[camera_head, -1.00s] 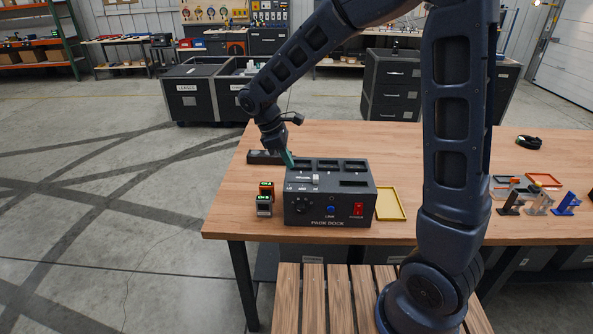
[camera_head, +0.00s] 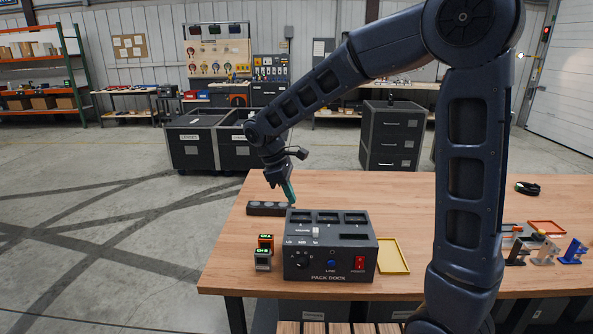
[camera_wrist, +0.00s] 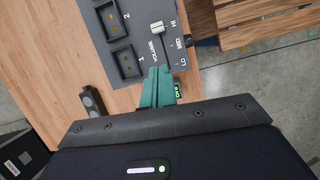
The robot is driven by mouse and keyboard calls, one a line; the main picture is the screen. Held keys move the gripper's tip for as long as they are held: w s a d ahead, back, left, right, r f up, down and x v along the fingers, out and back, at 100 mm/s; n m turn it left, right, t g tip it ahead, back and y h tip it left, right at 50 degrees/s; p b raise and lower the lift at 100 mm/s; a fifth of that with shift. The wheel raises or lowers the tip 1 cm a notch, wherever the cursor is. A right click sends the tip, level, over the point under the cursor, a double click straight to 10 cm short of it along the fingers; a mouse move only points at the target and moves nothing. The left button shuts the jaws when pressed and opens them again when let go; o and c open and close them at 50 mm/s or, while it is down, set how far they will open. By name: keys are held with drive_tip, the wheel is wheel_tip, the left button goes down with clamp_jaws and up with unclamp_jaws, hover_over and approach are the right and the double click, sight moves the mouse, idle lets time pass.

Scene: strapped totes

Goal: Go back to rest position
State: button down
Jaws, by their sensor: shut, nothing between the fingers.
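My gripper (camera_head: 291,202) has green fingers that are closed together with nothing between them. It hangs above the table just behind the left part of the dark pack dock (camera_head: 330,262), apart from it in the head view. In the wrist view the closed fingers of my gripper (camera_wrist: 160,72) point toward the pack dock (camera_wrist: 188,58), near its volume slider. My arm reaches in from the right side of the head view.
Two small devices with green displays (camera_head: 264,252) stand left of the dock. A dark strip with round sockets (camera_head: 268,208) lies behind it. A yellow tray (camera_head: 393,256) lies to its right. Small stands (camera_head: 545,252) are farther right. The back middle of the wooden table (camera_head: 390,195) is clear.

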drive_tip(key=d+r+m+y, duration=0.2)
drive_tip(key=d+r+m, duration=0.25)
drive_tip(key=d, duration=0.65)
drive_tip(key=s+d+m+t, duration=0.1)
drive_tip(key=s+d+m, duration=0.2)
drive_tip(key=d, duration=0.4)
drive_tip(key=s+d+r+m+t+y, duration=0.1)
drive_tip(key=s+d+m+t, duration=0.1)
drive_tip(key=s+d+m, duration=0.2)
drive_tip(key=s+d+r+m+t+y, duration=0.1)
drive_tip(key=s+d+m, duration=0.3)
drive_tip(key=d, duration=0.7)
drive_tip(key=shift+r+m+t, duration=0.2)
drive_tip(key=shift+m+t, duration=0.1)
drive_tip(key=shift+m, duration=0.45)
